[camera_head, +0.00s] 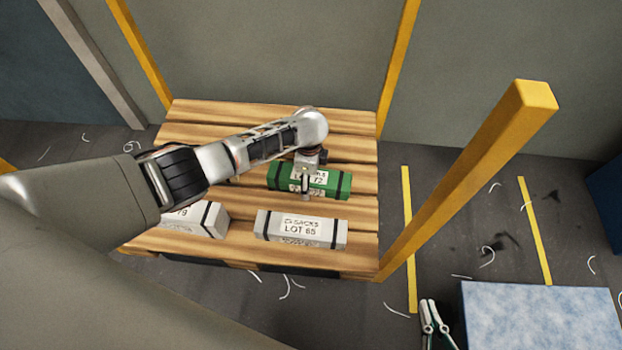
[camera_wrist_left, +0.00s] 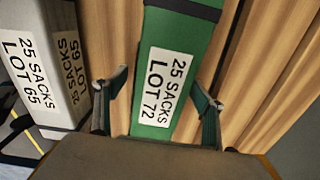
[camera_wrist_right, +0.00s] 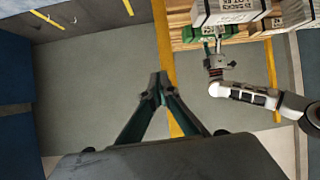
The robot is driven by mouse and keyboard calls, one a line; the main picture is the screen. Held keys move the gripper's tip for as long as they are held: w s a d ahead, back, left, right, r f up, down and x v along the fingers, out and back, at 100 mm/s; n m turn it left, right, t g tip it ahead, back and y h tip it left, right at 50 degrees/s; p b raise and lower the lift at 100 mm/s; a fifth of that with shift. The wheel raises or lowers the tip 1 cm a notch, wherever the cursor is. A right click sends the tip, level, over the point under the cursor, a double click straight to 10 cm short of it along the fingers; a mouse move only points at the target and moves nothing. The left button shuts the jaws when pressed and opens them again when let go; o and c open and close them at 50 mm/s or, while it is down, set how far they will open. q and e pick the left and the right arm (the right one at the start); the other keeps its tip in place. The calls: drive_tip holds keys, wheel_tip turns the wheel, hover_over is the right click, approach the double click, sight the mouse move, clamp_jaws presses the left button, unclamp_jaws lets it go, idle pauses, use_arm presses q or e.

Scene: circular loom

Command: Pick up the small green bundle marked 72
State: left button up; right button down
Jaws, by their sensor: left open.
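The green bundle marked LOT 72 (camera_head: 335,186) lies on the slatted wooden pallet (camera_head: 350,150), with black straps and a white label. It fills the middle of the left wrist view (camera_wrist_left: 185,40). My left gripper (camera_wrist_left: 160,92) is open, with one finger on each side of the bundle; I cannot tell whether they touch it. In the head view my left wrist and hand hide part of the bundle. My right gripper (camera_head: 432,312) is away from the pallet, low at the right. In the right wrist view its fingertips (camera_wrist_right: 160,88) are together with nothing between them.
A white bundle marked LOT 65 (camera_head: 300,229) lies in front of the green one. Another white bundle (camera_head: 205,219), its label ending in 9, is partly behind my left arm. Yellow posts (camera_head: 470,180) rise around the pallet. A pale blue block (camera_head: 540,315) is at lower right.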

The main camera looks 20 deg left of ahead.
use_arm(q)
drive_tip(key=shift+w+r, duration=0.15)
drive_tip(key=shift+r, duration=0.1)
drive_tip(key=c, duration=1.6)
